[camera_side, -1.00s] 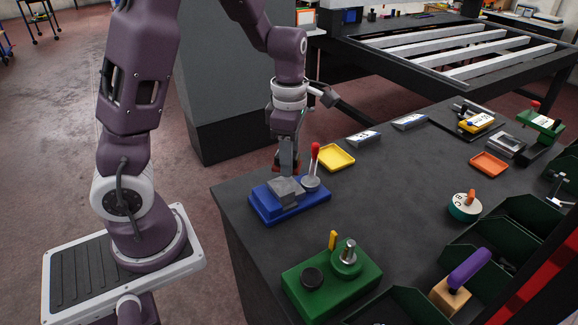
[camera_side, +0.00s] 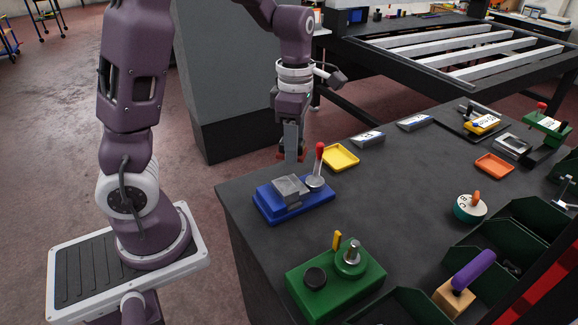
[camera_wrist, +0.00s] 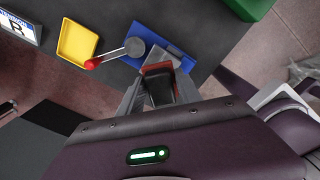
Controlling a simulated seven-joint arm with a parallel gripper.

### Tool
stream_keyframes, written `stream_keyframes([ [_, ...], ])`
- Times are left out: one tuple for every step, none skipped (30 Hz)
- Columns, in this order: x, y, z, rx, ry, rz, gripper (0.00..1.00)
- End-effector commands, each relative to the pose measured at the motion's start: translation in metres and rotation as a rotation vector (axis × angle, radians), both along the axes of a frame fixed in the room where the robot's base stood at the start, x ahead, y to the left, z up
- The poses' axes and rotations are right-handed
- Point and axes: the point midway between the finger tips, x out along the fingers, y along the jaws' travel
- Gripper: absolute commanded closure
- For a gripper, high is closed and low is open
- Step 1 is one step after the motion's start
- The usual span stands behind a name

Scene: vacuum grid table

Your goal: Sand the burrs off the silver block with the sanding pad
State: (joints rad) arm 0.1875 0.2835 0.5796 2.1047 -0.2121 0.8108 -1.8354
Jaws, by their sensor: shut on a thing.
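The silver block (camera_side: 290,189) sits on the blue fixture (camera_side: 270,209), beside a clamp with a red-knobbed lever (camera_side: 319,157). In the side view my gripper (camera_side: 291,156) is above and behind the block, pointing down and apart from it. It is shut on a small dark, red-edged piece that appears to be the sanding pad (camera_wrist: 158,68), seen between the fingers in the wrist view. There the pad and fingers hide most of the block, and the blue fixture (camera_wrist: 183,60) shows around them. Burrs are too small to make out.
A yellow tray (camera_side: 341,157) lies behind the fixture and an orange tray (camera_side: 494,166) farther right. A green fixture (camera_side: 335,285) stands in front. A purple-handled wooden block (camera_side: 455,298) and dark green bins (camera_side: 490,246) are at right. The table's middle is clear.

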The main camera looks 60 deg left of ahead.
Motion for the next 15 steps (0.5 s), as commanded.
stream_keyframes([
  [0.001,0.002,-0.001,0.0,0.0,0.002,0.97],
  [0.001,0.002,-0.001,-0.001,0.0,0.003,0.97],
  [0.002,0.002,-0.001,0.0,0.0,0.002,0.97],
  [0.003,0.002,-0.001,-0.001,-0.001,0.002,0.97],
  [0.003,0.002,-0.001,-0.001,-0.002,0.003,0.97],
  [0.003,0.002,-0.002,0.0,-0.001,0.002,0.97],
  [0.003,0.002,-0.002,0.0,-0.001,0.001,0.97],
  [0.003,0.002,-0.003,0.0,-0.001,0.0,0.97],
  [0.003,0.002,-0.004,-0.001,-0.001,0.0,0.97],
  [0.003,0.001,-0.005,-0.001,-0.001,0.0,0.97],
  [0.003,0.001,-0.007,0.0,-0.001,0.0,0.97],
  [0.003,0.002,-0.009,0.0,-0.001,0.0,0.97],
  [0.003,0.001,-0.011,-0.001,-0.001,0.0,0.97],
  [0.003,0.002,-0.013,-0.001,-0.001,0.0,0.97],
  [0.003,0.002,-0.016,0.0,0.0,0.0,0.97],
])
